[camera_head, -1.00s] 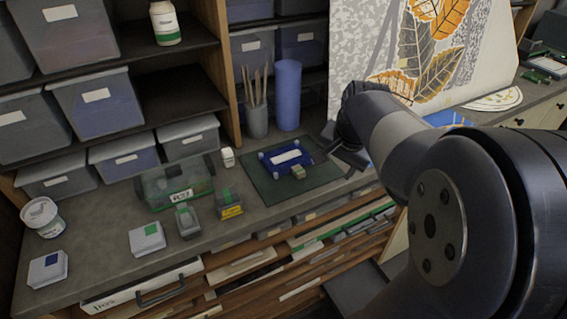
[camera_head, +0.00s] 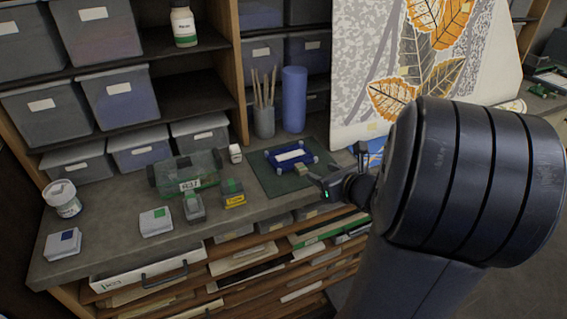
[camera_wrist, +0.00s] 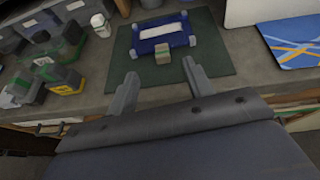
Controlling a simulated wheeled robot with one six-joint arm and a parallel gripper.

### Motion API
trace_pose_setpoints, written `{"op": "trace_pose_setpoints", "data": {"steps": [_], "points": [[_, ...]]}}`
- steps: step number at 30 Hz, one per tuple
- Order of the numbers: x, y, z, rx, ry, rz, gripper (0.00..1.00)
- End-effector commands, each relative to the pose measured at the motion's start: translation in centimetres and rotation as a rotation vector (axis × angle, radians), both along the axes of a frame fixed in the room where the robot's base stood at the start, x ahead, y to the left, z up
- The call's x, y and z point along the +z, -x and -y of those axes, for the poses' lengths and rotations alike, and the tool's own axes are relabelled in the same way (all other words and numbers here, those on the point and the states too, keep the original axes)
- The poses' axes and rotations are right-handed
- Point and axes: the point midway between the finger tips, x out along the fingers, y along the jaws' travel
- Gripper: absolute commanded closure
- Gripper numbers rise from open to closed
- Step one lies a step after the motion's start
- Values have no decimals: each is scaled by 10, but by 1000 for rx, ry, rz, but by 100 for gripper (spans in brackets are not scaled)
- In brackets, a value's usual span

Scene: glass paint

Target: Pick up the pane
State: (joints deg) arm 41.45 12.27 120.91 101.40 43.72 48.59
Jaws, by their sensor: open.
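A pale flat rectangle (camera_head: 290,156), which looks like the pane, lies in a blue frame with pale corner posts (camera_head: 272,163) on a dark green mat (camera_head: 268,183). In the wrist view the pale rectangle (camera_wrist: 160,31) shows beyond my fingers. A small beige block (camera_head: 301,169) stands at the near side of the frame; it also shows in the wrist view (camera_wrist: 163,53). My gripper (camera_head: 336,168) is open and empty, at the near right of the mat. In the wrist view my gripper (camera_wrist: 160,80) has its fingers spread, short of the block and frame.
A brush pot (camera_head: 264,122) and a blue cylinder (camera_head: 294,100) stand behind the mat. A green clear box (camera_head: 186,172) and small containers are to the left. A patterned panel (camera_head: 350,60) leans at the right. Open drawers (camera_head: 240,262) lie below the counter edge.

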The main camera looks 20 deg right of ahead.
Motion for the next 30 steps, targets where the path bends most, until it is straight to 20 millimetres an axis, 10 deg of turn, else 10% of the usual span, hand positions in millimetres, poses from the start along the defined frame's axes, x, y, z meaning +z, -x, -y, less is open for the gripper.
{"op": "trace_pose_setpoints", "data": {"steps": [30], "points": [[-53,-84,-7,-52,-42,9,51]]}}
